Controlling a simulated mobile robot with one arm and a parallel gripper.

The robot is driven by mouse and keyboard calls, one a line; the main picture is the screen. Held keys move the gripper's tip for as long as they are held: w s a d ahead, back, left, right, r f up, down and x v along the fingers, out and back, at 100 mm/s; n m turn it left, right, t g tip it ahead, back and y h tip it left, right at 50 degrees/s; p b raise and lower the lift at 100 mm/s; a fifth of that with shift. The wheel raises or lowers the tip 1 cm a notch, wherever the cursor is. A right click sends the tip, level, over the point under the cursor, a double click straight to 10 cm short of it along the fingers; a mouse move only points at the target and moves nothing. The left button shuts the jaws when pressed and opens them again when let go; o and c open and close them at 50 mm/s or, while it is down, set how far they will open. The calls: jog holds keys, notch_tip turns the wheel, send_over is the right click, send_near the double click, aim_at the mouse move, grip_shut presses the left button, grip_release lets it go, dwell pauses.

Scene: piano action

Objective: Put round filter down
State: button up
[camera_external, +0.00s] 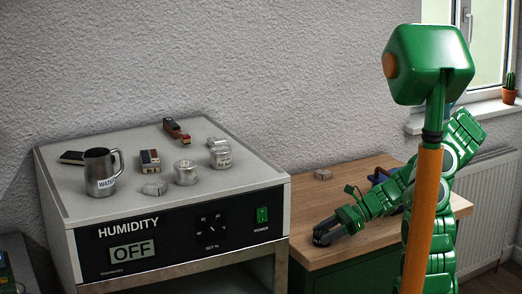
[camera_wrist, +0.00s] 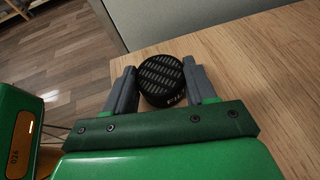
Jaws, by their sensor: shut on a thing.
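The round filter (camera_wrist: 162,78) is a short black disc with a slotted grille on its face. In the wrist view it sits between the two grey fingers of my gripper (camera_wrist: 160,68), which is shut on it. The wooden tabletop (camera_wrist: 255,75) is below and around it; I cannot tell whether the filter touches the wood. In the external view my gripper (camera_external: 327,232) is low over the front left part of the wooden top (camera_external: 300,205).
The grey humidity cabinet (camera_external: 75,205) stands left of the wooden top, carrying a metal mug (camera_external: 101,172), metal tins (camera_external: 185,172) and small blocks. A small grey piece (camera_external: 323,174) and a dark blue thing (camera_external: 379,176) lie at the wooden top's back. Its middle is clear.

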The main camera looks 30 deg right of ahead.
jog(key=o, duration=1)
jog(key=shift+o, duration=0.2)
